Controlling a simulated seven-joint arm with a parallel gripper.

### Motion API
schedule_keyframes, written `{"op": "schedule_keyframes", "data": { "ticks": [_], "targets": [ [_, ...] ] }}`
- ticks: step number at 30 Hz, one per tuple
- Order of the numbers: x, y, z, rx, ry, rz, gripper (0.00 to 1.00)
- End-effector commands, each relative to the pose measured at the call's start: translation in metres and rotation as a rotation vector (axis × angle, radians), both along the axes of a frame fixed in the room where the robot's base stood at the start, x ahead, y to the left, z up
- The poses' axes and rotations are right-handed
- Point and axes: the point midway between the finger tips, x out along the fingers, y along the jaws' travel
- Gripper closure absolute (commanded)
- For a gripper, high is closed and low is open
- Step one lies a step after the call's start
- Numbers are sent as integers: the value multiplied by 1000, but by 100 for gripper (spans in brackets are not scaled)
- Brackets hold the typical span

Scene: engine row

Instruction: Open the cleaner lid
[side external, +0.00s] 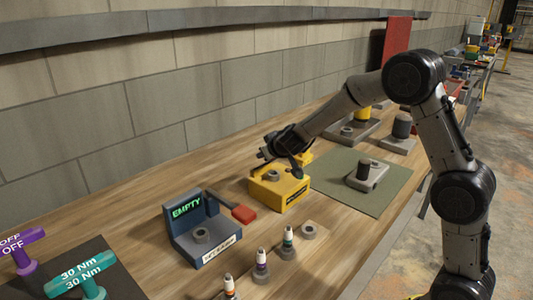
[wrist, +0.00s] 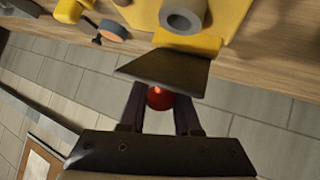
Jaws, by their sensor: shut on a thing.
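The cleaner appears to be the yellow box (side external: 280,190) on the bench, with a grey ring-shaped part on top. In the wrist view the grey ring (wrist: 184,14) and some of the yellow body show at the top. A dark flat panel (wrist: 168,70), which looks like the lid, stands between the yellow body and my fingers. My gripper (wrist: 160,98) is shut on a red knob (wrist: 159,97) beside that panel. In the side view my gripper (side external: 284,146) is just above the yellow box; the fingers and knob are too small there to tell the lid's angle.
A blue stand (side external: 190,230) with an "EMPTY" display and a red-ended lever stands front left of the box. Small bottles (side external: 261,262) stand in front. A green mat (side external: 350,196) with a grey part lies to the right. The block wall (side external: 160,115) runs behind.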

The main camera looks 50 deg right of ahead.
Motion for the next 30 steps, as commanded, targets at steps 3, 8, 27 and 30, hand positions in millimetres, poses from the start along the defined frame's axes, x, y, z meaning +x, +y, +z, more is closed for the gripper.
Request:
{"op": "schedule_keyframes", "data": {
  "ticks": [3,8,27,30],
  "targets": [
    [0,1,-1,0,8,1,100],
    [0,1,-1,-1,11,2,100],
    [0,0,0,-1,8,1,38],
    [0,1,1,-1,7,1,38]
  ]
}}
